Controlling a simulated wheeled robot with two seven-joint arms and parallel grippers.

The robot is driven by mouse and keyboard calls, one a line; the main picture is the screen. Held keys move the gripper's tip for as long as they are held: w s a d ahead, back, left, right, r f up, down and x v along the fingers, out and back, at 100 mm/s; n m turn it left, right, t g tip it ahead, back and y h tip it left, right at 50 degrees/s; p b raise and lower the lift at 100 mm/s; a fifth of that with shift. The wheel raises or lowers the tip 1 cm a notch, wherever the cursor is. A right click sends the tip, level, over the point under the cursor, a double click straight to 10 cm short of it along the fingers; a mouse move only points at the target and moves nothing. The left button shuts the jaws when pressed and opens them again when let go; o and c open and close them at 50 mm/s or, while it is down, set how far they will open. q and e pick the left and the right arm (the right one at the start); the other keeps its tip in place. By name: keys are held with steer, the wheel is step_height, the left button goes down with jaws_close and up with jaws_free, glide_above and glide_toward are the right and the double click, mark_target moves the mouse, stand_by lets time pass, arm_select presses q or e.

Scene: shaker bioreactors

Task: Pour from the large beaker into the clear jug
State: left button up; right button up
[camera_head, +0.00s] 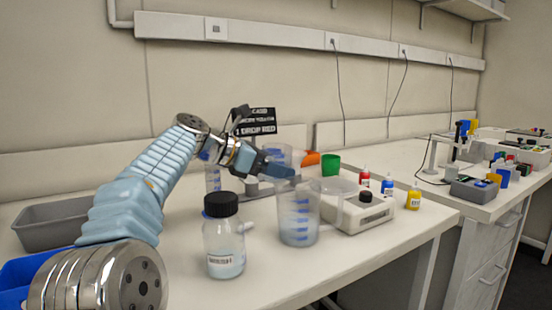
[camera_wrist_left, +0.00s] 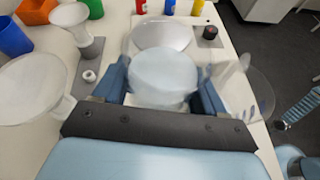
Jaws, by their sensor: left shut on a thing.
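My left gripper (camera_head: 280,170) reaches in from the left and is shut on the large beaker (camera_head: 280,152), a clear vessel partly hidden behind the fingers. In the left wrist view the beaker (camera_wrist_left: 165,75) sits between the two fingers of the gripper (camera_wrist_left: 162,88), its round pale surface facing the camera. The clear jug (camera_head: 299,222) stands on the bench just in front of and below the gripper, with blue markings, a handle on its right and pale liquid low inside. The jug (camera_wrist_left: 252,92) also shows right of the fingers in the wrist view.
A black-capped bottle (camera_head: 224,245) stands left of the jug. A white device with a black knob (camera_head: 365,210) is close on its right. A green cup (camera_head: 331,164) and red, blue and yellow small bottles (camera_head: 413,197) stand behind. A grey tray (camera_head: 55,222) lies far left.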

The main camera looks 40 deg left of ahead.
mark_target(291, 152)
arm_select(q)
steer(key=shift+a+f, duration=0.1)
steer(key=shift+f, duration=0.5)
steer(key=shift+m+y, duration=0.7)
steer(key=shift+m, duration=0.1)
steer(key=shift+s+d+r, duration=0.1)
steer(key=shift+d+r, duration=0.15)
steer(key=shift+r, duration=0.4)
steer(key=shift+s+d+r, duration=0.1)
steer(key=shift+d+r, duration=0.15)
steer(key=shift+r, duration=0.35)
steer(key=shift+d+r, duration=0.25)
steer(key=shift+r, duration=0.4)
steer(key=shift+s+d+r+m+t+y, duration=0.15)
steer(key=shift+d+r+m, duration=0.1)
steer(key=shift+r, duration=0.15)
steer(key=shift+w+d+r+m+t+y, duration=0.1)
steer(key=shift+r+m+t+y, duration=0.05)
steer(key=shift+r+m, duration=0.15)
steer(key=shift+s+r+m+y+b, duration=0.2)
steer(key=shift+m+y+b, duration=0.3)
steer(key=shift+m+y, duration=0.15)
steer(key=shift+m+t+y+b, duration=0.35)
steer(key=shift+m+t+b, duration=0.05)
steer(key=shift+m+b, duration=0.3)
steer(key=shift+m+y+b, duration=0.3)
steer(key=shift+r+m+b, duration=0.15)
steer(key=shift+m+b, duration=0.15)
steer(key=shift+b, duration=0.05)
